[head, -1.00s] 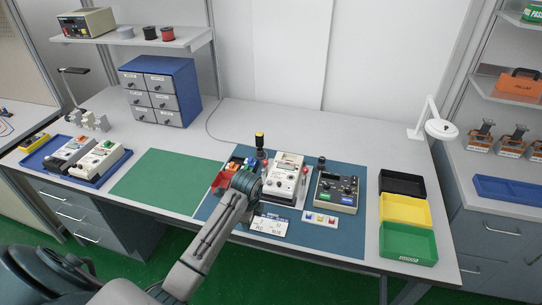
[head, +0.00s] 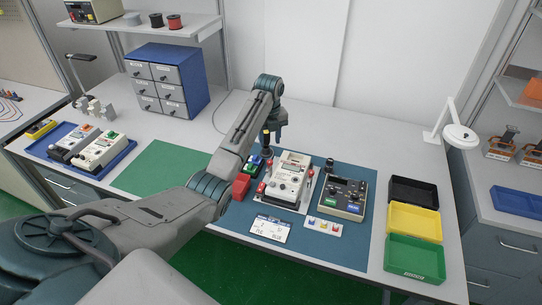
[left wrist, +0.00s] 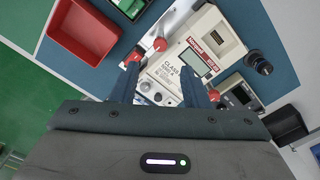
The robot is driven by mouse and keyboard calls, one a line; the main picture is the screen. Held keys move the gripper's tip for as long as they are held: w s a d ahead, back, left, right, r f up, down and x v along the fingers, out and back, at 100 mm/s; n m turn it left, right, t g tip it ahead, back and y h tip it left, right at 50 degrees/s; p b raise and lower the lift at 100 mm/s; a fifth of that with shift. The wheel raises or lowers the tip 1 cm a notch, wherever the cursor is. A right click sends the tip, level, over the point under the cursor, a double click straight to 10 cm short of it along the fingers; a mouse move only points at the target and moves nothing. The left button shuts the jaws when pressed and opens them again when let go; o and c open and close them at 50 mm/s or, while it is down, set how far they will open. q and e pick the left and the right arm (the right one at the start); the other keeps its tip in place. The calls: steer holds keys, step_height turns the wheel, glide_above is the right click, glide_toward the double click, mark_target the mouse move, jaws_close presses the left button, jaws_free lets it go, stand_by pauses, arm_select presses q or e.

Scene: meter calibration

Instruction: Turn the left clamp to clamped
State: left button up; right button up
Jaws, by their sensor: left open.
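A white meter (head: 288,182) sits in a fixture on the blue mat. The left clamp's red knob (head: 261,187) shows at the meter's left side, and the right clamp's red knob (head: 311,172) at its right. Red knobs (left wrist: 160,45) show near the fingertips there; which clamp each belongs to is unclear. My right gripper is out of view.
Black, yellow and green trays (head: 414,258) line the right. The green mat (head: 160,166) is clear.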

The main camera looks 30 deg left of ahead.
mark_target(270, 161)
arm_select(q)
step_height(270, 161, down, 3)
steer(key=shift+s+f+p, duration=0.1)
steer(key=shift+p, duration=0.45)
step_height(270, 161, down, 6)
steer(key=shift+f+p, duration=0.1)
steer(key=shift+p, duration=0.5)
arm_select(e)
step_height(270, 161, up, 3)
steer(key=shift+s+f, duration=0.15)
arm_select(q)
steer(key=shift+c, duration=0.4)
jaws_close()
